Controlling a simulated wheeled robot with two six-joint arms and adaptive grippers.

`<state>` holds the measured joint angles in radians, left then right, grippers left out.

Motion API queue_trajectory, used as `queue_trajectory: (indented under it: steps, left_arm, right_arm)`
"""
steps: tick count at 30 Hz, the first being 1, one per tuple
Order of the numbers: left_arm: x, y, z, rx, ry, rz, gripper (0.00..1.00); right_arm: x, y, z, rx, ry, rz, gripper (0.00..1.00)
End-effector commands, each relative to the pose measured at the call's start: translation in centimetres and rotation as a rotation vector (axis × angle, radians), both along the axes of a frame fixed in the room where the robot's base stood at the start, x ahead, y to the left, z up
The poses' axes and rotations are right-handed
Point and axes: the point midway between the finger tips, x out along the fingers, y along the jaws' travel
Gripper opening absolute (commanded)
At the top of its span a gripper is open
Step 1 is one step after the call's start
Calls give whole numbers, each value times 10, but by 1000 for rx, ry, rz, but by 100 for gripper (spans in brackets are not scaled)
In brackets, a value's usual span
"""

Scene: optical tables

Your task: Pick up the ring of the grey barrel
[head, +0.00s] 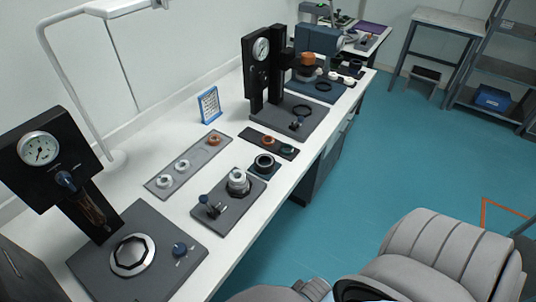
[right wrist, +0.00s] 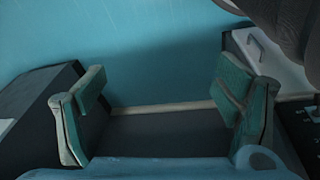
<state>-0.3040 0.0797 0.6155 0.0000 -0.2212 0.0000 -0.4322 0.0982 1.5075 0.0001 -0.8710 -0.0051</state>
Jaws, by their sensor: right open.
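A light grey barrel (head: 238,181) stands upright on a dark grey plate (head: 226,214) on the white table, in the head view. A paler ring-like band shows around its top, too small to make out fully. The barrel does not show in that view. My left gripper is in neither view.
A long grey tray (head: 196,153) with several rings lies behind the barrel. A dark pad with a black ring (head: 264,162) lies to its right. Gauge presses (head: 42,150) and (head: 261,48) stand at both sides.

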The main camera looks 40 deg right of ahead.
Motion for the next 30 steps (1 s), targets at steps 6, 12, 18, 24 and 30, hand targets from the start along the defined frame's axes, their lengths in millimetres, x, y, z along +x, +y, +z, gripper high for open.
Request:
queue_trajectory:
  steps: [6, 12, 18, 24, 30]
  left_arm:
    - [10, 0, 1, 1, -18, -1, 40]
    - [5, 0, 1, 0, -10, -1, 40]
    - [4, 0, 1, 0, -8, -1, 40]
    - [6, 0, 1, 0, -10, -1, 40]
    - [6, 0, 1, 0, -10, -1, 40]
  right_arm:
    - [30, 8, 87, -3, -54, 10, 84]
    - [54, 10, 174, -4, -110, 14, 84]
    - [135, -16, 209, -11, -139, -52, 84]
    - [223, -60, 245, -14, -160, -184, 84]
    - [294, -112, 314, 20, -192, -364, 84]
